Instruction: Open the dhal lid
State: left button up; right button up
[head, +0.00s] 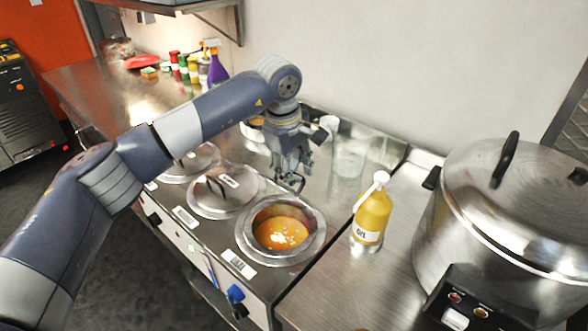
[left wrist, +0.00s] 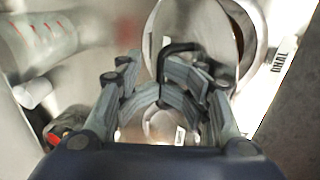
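The dhal pot (head: 318,240) is set in the steel counter, and orange food with pale bits shows inside it in the head view. In the left wrist view the "DHAL" label (left wrist: 284,54) lies beside it. The silvery dhal lid (left wrist: 205,25) does not cover the pot and looks tilted; its exact angle is unclear. Its black handle (left wrist: 178,49) also shows behind the pot in the head view (head: 291,184). My left gripper (head: 290,168) is above the handle, fingers apart, with the handle between or just beyond the tips; contact is unclear. My right gripper is not in view.
Lidded pots (head: 235,205) stand left of the dhal pot. A yellow oil bottle (head: 371,215) and a large steel cooker (head: 500,215) stand to the right. A clear container (head: 350,157) is near the wall. Several bottles are farther back.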

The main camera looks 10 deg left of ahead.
pick_arm(q)
jog(key=shift+s+d+f, duration=0.1)
jog(key=shift+f, duration=0.05)
jog(key=shift+w+d+r+p, duration=0.1)
jog(key=shift+w+r+p, duration=0.2)
jog(key=shift+r, duration=0.1)
jog(key=w+d+r+p, duration=0.4)
jog(key=w+r+p, duration=0.2)
jog(key=r+p, duration=0.2)
jog(key=shift+w+d+r+p, duration=0.15)
jog(key=shift+w+r+p, duration=0.15)
jog(key=shift+r+p, duration=0.1)
dwell(0.5)
dwell(0.4)
jog(key=shift+r, duration=0.1)
